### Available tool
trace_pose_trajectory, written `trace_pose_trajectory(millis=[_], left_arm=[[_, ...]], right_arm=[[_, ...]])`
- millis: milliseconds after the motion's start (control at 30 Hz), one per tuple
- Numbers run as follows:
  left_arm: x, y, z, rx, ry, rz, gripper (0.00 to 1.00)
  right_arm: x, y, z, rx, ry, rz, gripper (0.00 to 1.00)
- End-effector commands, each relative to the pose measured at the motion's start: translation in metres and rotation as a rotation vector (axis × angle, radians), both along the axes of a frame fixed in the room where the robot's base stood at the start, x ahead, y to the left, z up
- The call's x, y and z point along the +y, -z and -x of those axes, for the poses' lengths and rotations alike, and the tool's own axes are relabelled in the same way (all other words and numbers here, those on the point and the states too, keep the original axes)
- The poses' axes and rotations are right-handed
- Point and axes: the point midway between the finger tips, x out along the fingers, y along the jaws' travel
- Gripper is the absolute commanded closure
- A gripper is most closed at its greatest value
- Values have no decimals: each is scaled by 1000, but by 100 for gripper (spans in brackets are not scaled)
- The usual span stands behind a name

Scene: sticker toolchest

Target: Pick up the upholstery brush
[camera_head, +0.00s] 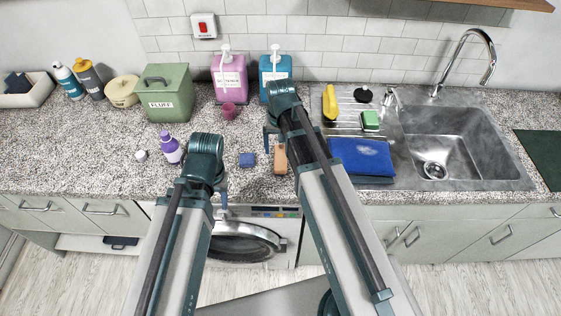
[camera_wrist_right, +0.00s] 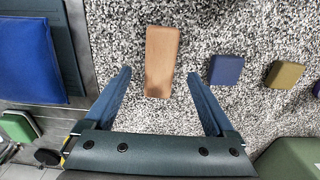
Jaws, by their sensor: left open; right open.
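A tan, wood-coloured rectangular block, apparently the back of the upholstery brush (camera_head: 280,159), lies flat on the speckled counter. It also shows in the right wrist view (camera_wrist_right: 162,62), with no bristles visible. My right gripper (camera_wrist_right: 158,76) is open and empty, its two fingers spread on either side of the block's near end in that view, apparently above the counter. In the head view my right arm hides part of that area. My left gripper (camera_head: 222,188) is open near the counter's front edge, left of the brush, partly hidden by its own wrist.
A blue block (camera_wrist_right: 226,69) and an olive block (camera_wrist_right: 284,74) lie beside the brush. A folded blue cloth (camera_head: 361,157) lies by the sink (camera_head: 440,140). A purple bottle (camera_head: 171,149), green bin (camera_head: 165,92) and pink dispenser (camera_head: 229,78) stand on the counter.

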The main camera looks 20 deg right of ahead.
Motion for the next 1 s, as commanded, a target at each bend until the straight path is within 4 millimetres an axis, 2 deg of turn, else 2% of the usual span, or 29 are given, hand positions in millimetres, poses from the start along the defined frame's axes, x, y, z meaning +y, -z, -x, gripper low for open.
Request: trace_pose_trajectory(millis=[400, 733, 1000], left_arm=[[0, 48, 0, 0, -1, 0, 50], [0, 50, 0, 0, -1, 0, 50], [0, 50, 0, 0, -1, 0, 50]], right_arm=[[-1, 48, -1, 0, 0, 0, 10], [-1, 50, -1, 0, 0, 0, 10], [-1, 50, -1, 0, 0, 0, 59]])
